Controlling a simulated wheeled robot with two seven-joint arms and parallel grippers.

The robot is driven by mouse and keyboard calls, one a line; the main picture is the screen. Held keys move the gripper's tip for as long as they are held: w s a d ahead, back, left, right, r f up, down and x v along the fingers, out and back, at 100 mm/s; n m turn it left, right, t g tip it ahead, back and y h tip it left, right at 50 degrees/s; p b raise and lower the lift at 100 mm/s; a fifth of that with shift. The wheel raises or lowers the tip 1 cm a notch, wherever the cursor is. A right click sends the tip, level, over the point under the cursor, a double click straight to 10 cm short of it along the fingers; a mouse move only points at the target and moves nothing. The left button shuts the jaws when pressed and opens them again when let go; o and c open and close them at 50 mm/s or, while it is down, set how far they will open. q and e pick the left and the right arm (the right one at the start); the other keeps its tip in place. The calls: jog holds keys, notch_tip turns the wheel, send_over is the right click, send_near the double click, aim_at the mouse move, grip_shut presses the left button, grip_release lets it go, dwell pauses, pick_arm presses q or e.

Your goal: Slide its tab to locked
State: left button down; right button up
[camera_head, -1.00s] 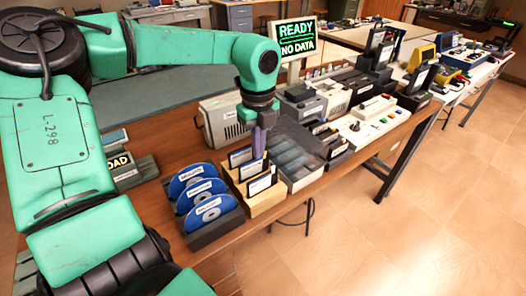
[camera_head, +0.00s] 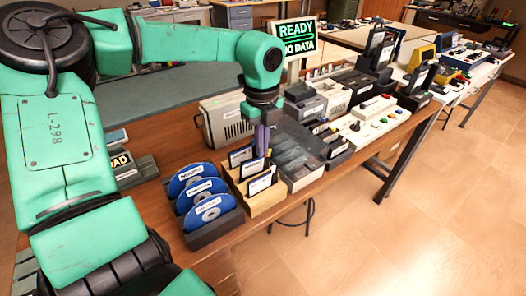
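A light wooden rack (camera_head: 265,207) holds 3 upright floppy disks with pale labels: a rear disk (camera_head: 240,156), a middle disk (camera_head: 250,169) and a front disk (camera_head: 262,183). The disks' tabs are too small to make out. My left gripper (camera_head: 262,150) points down at the right side of the rack, close by the rear and middle disks. Its fingers look close together, but I cannot tell whether they touch or hold a disk. My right gripper is not in view.
A dark rack of blue discs (camera_head: 205,235) stands left of the wooden rack. A grey tray with a clear lid (camera_head: 296,165) stands close on the right. A beige unit (camera_head: 222,121) and a READY / NO DATA screen (camera_head: 296,38) are behind. Floor is free at the right.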

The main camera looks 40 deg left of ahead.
pick_arm(q)
jog(key=shift+s, duration=0.1)
notch_tip(320, 180, up, 7)
jog(key=p, duration=0.4)
jog(key=shift+p, duration=0.3)
jog(key=shift+a, duration=0.1)
